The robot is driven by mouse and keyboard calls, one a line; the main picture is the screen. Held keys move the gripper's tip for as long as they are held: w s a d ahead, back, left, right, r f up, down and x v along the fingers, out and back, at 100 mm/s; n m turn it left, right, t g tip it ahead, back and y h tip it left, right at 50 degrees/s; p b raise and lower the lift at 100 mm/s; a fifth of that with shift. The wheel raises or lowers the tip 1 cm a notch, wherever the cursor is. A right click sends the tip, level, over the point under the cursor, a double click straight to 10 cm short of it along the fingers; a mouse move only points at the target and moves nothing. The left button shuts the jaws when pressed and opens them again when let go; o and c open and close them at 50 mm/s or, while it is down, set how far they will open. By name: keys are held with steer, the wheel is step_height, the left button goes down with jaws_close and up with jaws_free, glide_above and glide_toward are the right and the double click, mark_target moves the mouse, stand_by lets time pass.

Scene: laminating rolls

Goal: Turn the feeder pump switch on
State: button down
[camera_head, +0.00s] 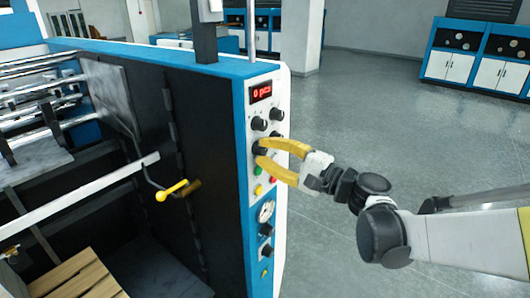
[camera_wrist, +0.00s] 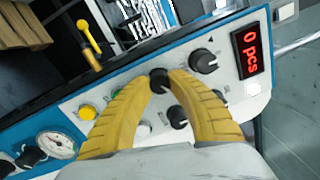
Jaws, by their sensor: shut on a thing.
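My gripper (camera_head: 259,151) has its two curved yellow fingers at the white control panel (camera_head: 282,100) on the machine's end. In the wrist view the fingertips (camera_wrist: 161,77) are closed around a small black rotary switch (camera_wrist: 159,84), one finger on each side. The switch (camera_head: 258,149) is partly covered by the fingers in the head view. Its label and exact turn position cannot be read. Other black knobs sit close by, one nearer the display (camera_wrist: 204,62) and one beside the right finger (camera_wrist: 178,117).
A red "0 pcs" display (camera_head: 261,91) tops the panel. A yellow button (camera_wrist: 88,112), a green button (camera_head: 258,190) and a pressure gauge (camera_head: 265,212) lie further along. A yellow-handled lever (camera_head: 172,190) sticks out from the machine at left. The floor (camera_head: 350,110) at right is clear.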

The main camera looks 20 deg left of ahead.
stand_by(0.3)
steer(key=c, duration=1.2)
jaws_free()
steer(key=shift+o, duration=0.2)
steer(key=shift+d, duration=0.1)
steer(key=v, duration=1.1)
steer(key=shift+s+d, duration=0.2)
steer(key=shift+d, duration=0.2)
steer(key=shift+f, duration=0.1)
